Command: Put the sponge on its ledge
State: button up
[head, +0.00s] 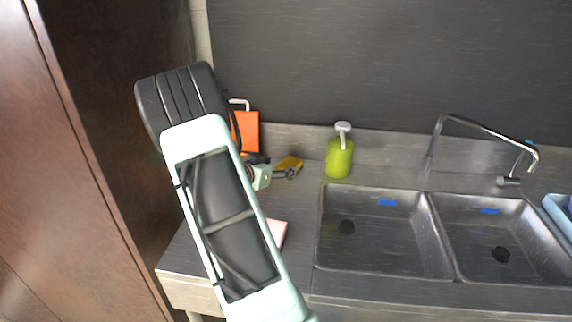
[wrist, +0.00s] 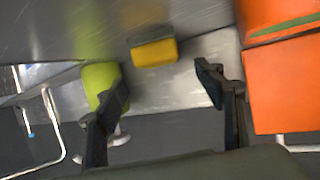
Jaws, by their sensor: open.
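The yellow sponge (head: 291,162) with a grey side is at the back of the steel counter, left of the green soap bottle. It also shows in the wrist view (wrist: 155,53), just beyond my fingertips and between their lines. My gripper (wrist: 161,77) is open and empty, with one finger on each side of the view. In the head view my gripper (head: 283,174) is close to the sponge and partly hides it. A steel ledge (head: 290,137) runs along the wall behind; I cannot tell whether the sponge touches it.
The green soap bottle (head: 339,158) stands right of the sponge, close to one finger in the wrist view. An orange item (head: 250,131) is on the left by the wall. A pink block (head: 277,232) is partly behind my arm. Two sink basins (head: 385,245) lie right.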

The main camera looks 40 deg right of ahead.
jog(key=shift+v, duration=2.25)
